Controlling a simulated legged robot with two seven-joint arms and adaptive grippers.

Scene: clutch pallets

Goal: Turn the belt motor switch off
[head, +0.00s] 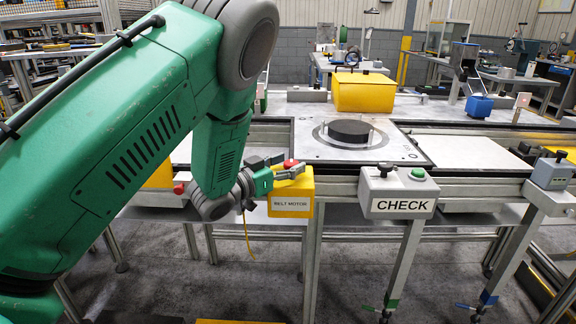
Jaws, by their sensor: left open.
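The belt motor switch is a yellow box (292,194) labelled BELT MOTOR, fixed to the front rail of the conveyor near the middle of the head view. A red part (290,163) shows on its top. My left arm comes in from the left, and its green left gripper (292,173) is at the top of the box, beside the red part. Its fingers are open. They overlap the box top in the picture, and I cannot tell whether they touch it. The switch position is partly hidden by the gripper. My right gripper is not in view.
A grey CHECK box (398,193) with a black knob and green button sits to the right on the same rail. A black disc (349,130) lies on the plate behind. A yellow bin (364,92) stands further back. A grey box (552,173) is at the right.

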